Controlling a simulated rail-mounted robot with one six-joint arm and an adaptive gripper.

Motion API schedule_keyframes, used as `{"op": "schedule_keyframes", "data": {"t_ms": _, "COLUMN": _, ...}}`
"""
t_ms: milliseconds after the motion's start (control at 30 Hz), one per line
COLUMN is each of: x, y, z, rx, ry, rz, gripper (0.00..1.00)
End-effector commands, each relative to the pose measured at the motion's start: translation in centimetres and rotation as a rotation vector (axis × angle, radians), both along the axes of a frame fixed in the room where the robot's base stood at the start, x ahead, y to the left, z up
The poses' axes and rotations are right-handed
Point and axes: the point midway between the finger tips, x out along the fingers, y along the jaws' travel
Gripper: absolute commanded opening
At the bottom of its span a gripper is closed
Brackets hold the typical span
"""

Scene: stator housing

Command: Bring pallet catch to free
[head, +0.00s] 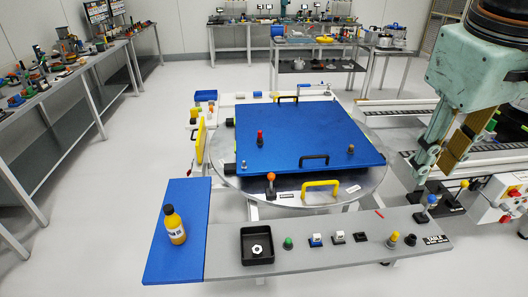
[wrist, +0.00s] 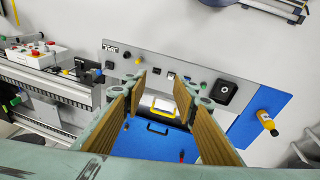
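The blue pallet (head: 300,125) lies flat on a round metal turntable (head: 375,180) and also shows in the wrist view (wrist: 150,140). An orange ball-topped lever (head: 271,179) stands upright at the pallet's front edge, beside a small label. A red-topped pin (head: 260,138) stands on the pallet. I cannot tell which of these is the pallet catch; no catch label is readable. My gripper (head: 433,165) hangs right of the pallet, apart from it. In the wrist view my gripper (wrist: 163,90) has its fingers wide apart with nothing between them.
A yellow bottle (head: 174,225) stands on a blue board at left. A yellow handle (head: 320,186) and black handles rise around the pallet. Rails run behind my gripper.

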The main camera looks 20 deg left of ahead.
Motion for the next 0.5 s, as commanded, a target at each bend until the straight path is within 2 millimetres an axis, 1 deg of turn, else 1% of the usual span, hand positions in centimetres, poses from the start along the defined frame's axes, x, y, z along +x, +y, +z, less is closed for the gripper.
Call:
{"op": "schedule_keyframes", "data": {"t_ms": 33, "x": 1.0, "y": 0.5, "z": 0.1, "rx": -0.008, "ry": 0.007, "rz": 0.022, "gripper": 0.27}}
{"op": "schedule_keyframes", "data": {"t_ms": 100, "x": 2.2, "y": 1.1, "z": 0.0, "rx": -0.02, "ry": 0.015, "rz": 0.053, "gripper": 0.27}}
{"op": "schedule_keyframes", "data": {"t_ms": 300, "x": 5.7, "y": 3.0, "z": -0.3, "rx": -0.056, "ry": 0.035, "rz": 0.144, "gripper": 0.27}}
{"op": "schedule_keyframes", "data": {"t_ms": 500, "x": 9.1, "y": 5.1, "z": -1.1, "rx": -0.091, "ry": 0.057, "rz": 0.233, "gripper": 0.27}}
